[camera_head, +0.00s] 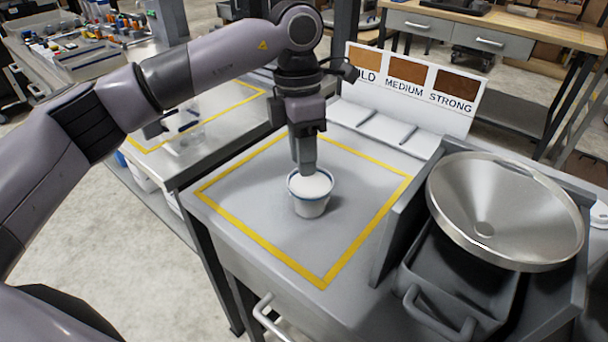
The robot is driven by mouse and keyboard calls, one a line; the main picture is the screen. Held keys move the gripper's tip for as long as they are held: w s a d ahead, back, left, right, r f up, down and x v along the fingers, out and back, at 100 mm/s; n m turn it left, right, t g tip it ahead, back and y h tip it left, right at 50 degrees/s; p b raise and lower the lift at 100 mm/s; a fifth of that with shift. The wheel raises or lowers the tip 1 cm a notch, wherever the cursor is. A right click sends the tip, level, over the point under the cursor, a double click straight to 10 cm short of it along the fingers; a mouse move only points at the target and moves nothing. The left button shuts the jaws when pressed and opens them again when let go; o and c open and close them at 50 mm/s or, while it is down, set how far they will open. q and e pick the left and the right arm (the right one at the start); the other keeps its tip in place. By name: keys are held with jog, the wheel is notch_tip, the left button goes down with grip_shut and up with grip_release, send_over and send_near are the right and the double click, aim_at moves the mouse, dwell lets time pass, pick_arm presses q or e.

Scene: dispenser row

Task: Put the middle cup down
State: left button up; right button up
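One white cup (310,205) with a blue rim stands upright on the grey table top (245,210), inside the yellow square outline. It is the only cup I can make out. My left gripper (306,170) reaches down from above, with its fingertips at the cup's rim. The fingers overlap in this view, so I cannot tell whether they are apart or closed on the cup's wall. The inside of the cup looks white. My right gripper is not in view.
A panel (405,85) marked with brown swatches, "MEDIUM" and "STRONG" stands behind the table. A round metal pan (505,200) sits over a dark bin (450,280) at the right. The outlined area around the cup is clear.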

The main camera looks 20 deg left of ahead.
pick_arm(q)
notch_tip(320, 180, up, 7)
jog(key=shift+w+a+f, duration=0.2)
jog(key=shift+w+a, duration=0.05)
jog(key=shift+a, duration=0.05)
jog(key=shift+f, duration=0.1)
